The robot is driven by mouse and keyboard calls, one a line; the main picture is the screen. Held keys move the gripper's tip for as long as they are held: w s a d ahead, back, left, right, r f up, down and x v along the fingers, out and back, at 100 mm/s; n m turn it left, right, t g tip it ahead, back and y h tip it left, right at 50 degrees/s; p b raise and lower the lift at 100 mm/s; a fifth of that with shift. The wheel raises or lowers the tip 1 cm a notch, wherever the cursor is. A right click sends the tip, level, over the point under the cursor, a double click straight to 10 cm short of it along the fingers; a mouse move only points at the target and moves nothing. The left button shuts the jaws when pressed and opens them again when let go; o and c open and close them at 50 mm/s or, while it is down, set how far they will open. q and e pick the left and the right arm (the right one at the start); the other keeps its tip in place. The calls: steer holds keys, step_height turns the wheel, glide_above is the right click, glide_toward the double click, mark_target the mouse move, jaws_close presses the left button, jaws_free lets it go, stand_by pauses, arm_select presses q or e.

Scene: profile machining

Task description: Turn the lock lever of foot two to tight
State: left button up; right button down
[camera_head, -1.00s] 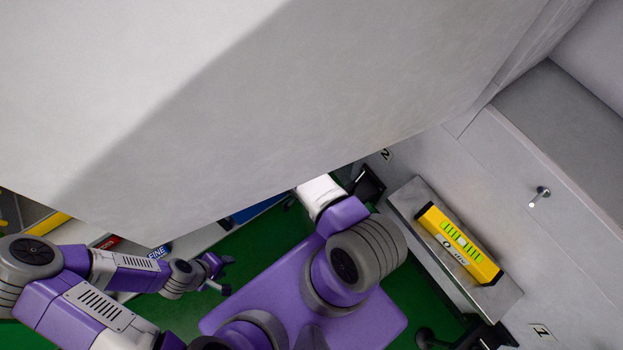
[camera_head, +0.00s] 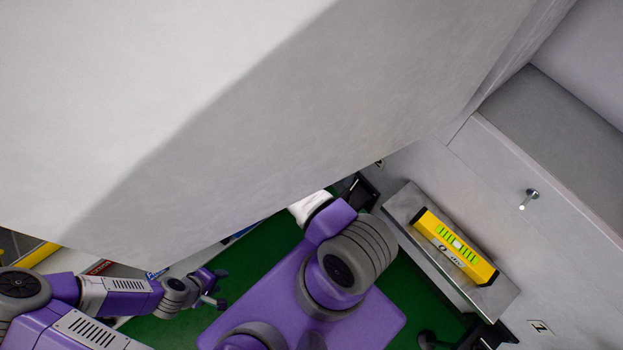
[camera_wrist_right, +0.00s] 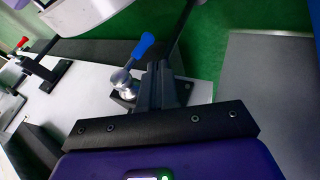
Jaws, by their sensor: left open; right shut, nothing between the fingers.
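In the right wrist view, a lever with a blue handle (camera_wrist_right: 142,47) rises from a silver round hub (camera_wrist_right: 125,83) on a grey metal plate. My right gripper (camera_wrist_right: 160,75) is shut and empty, its fingers just right of the hub and below the handle tip; I cannot tell whether they touch it. A second lever with a red handle (camera_wrist_right: 22,42) is at the far left. No foot number is readable there. In the head view, my left gripper (camera_head: 220,289) is open and empty over the green floor. My right gripper is hidden there behind the large grey panel.
The large grey panel (camera_head: 250,110) fills the upper head view. A yellow spirit level (camera_head: 455,247) lies on a grey ledge (camera_head: 400,205) at the right, below a wall with a small metal knob (camera_head: 529,197). Green floor (camera_head: 245,285) shows between.

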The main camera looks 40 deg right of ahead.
steer(key=w+d+r+m+t+y+p, duration=0.1)
steer(key=d+r+m+y, duration=0.15)
steer(key=m, duration=1.55)
steer(key=w+d+r+m+t+y+p, duration=0.1)
steer(key=r+m, duration=0.2)
steer(key=m, duration=1.5)
steer(key=s+f, duration=0.7)
steer(key=f, duration=0.3)
steer(key=shift+n, duration=0.3)
